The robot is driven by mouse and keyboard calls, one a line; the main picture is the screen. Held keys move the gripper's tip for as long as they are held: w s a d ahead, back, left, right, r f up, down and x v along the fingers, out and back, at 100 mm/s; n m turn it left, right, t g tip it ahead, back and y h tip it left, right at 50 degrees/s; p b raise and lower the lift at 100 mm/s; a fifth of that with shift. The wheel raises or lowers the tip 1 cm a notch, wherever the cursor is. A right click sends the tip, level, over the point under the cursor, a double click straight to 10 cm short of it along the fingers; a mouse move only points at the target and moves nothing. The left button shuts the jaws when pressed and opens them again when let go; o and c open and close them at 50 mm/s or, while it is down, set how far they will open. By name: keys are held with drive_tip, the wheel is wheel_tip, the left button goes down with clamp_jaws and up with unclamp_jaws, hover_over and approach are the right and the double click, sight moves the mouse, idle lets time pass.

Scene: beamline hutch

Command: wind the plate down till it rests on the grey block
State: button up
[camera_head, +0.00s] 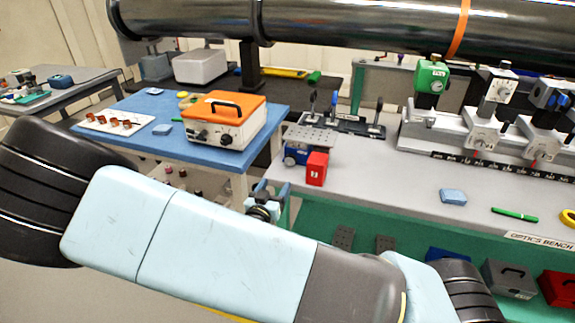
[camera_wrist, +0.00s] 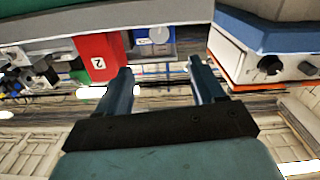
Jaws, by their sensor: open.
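The plate (camera_head: 310,138) is a grey perforated top on a small blue jack (camera_head: 295,154) at the left end of the optics bench. It looks roughly level. In the wrist view the picture is upside down, and the blue jack's body with a pale round knob (camera_wrist: 160,35) shows beyond the fingers. I cannot make out the grey block; the space under the plate is mostly hidden. A red block (camera_head: 317,168) marked 2 stands against the jack's near right side. My gripper (camera_wrist: 160,70) is open and empty, with its fingers apart from the jack and knob.
The optics bench (camera_head: 385,184) has clear room right of the red block. A blue-topped table (camera_head: 150,106) with an orange-topped box (camera_head: 222,118) stands left. A sponge-like blue block (camera_head: 453,195) and green pen (camera_head: 514,214) lie on the bench. A dark pipe (camera_head: 330,25) runs overhead.

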sight(290, 161)
drive_tip(key=x, duration=1.2)
drive_tip(key=shift+w+d+f, duration=0.1)
drive_tip(key=shift+w, duration=0.1)
drive_tip(key=c, duration=1.1)
